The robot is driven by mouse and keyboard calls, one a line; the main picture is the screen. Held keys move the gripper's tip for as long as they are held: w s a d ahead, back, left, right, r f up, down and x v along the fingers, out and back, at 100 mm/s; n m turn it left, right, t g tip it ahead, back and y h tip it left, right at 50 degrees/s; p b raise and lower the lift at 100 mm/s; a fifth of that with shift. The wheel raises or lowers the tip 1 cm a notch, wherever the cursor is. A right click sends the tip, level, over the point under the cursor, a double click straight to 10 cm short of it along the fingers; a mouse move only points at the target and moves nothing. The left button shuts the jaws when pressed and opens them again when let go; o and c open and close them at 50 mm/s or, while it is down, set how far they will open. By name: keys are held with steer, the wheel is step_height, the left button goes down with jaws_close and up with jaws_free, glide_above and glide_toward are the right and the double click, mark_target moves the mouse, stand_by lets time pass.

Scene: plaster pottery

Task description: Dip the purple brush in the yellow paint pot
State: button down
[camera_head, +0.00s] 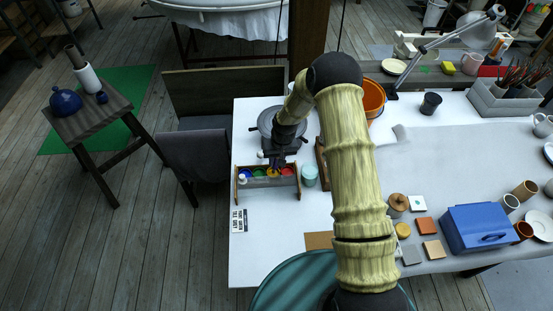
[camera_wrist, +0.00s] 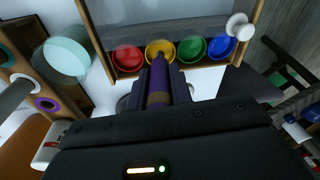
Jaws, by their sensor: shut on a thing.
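My gripper (camera_wrist: 158,95) is shut on the purple brush (camera_wrist: 159,78), seen in the wrist view between the two dark fingers. The brush's far end overlaps the near part of the yellow paint pot (camera_wrist: 160,48); I cannot tell whether it is inside or above. In the head view my gripper (camera_head: 277,160) is over the paint rack, just at the yellow pot (camera_head: 272,172), and the brush is hardly visible. The red pot (camera_wrist: 127,57) is on one side of the yellow pot, the green pot (camera_wrist: 192,48) and blue pot (camera_wrist: 221,45) on the other.
The wooden paint rack (camera_head: 268,194) stands near the white table's left edge. A pale turquoise jar (camera_head: 309,177) is right beside it. A wooden stand with coloured rings (camera_wrist: 20,68) is near my gripper. An orange bucket (camera_head: 373,97) and blue box (camera_head: 480,228) are farther right.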

steer(key=shift+f+b, duration=0.45)
steer(key=shift+f, duration=0.45)
steer(key=shift+r, duration=0.2)
stand_by(0.6)
steer(key=shift+r+p, duration=2.05)
steer(key=shift+r, duration=1.35)
steer(key=shift+s, duration=0.15)
